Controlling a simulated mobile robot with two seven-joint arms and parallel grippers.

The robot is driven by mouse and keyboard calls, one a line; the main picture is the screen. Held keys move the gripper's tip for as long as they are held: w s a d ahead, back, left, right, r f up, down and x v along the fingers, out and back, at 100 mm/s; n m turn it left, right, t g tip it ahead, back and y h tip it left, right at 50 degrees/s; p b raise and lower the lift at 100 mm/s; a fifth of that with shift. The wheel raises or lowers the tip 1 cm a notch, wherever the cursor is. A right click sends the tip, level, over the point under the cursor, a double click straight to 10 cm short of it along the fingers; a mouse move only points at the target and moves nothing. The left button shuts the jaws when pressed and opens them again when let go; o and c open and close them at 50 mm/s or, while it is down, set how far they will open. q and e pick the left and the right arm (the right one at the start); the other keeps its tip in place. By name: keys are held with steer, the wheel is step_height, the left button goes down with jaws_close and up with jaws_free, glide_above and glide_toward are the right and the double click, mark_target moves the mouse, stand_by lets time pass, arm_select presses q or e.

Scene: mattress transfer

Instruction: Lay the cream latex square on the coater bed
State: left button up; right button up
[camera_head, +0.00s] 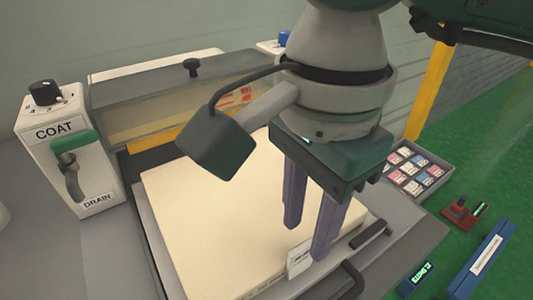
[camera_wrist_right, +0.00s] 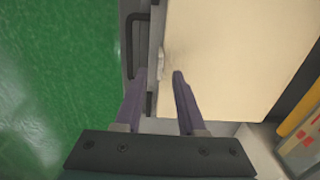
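The cream latex square (camera_head: 205,222) is a thick pale slab lying flat on the grey coater bed (camera_head: 150,225). It also fills much of the right wrist view (camera_wrist_right: 235,60). My right gripper (camera_head: 306,243) reaches down over the slab's right edge. Its two purple fingers stand apart in the right wrist view (camera_wrist_right: 159,76), one over the slab and one outside its edge. A small white tag (camera_head: 299,260) shows by the slab's edge near the fingers. Whether the fingers touch the slab is unclear. My wrist hides part of the slab's far side. My left gripper is out of view.
A control box (camera_head: 68,145) marked COAT and DRAIN with a green-handled lever stands left. A grey coater housing (camera_head: 150,92) runs behind the slab. A tray of small packets (camera_head: 415,170) sits right. A dark handle (camera_head: 352,280) is at the front edge. Green floor lies right.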

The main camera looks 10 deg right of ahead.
step_height(320, 180, up, 8)
stand_by(1.5)
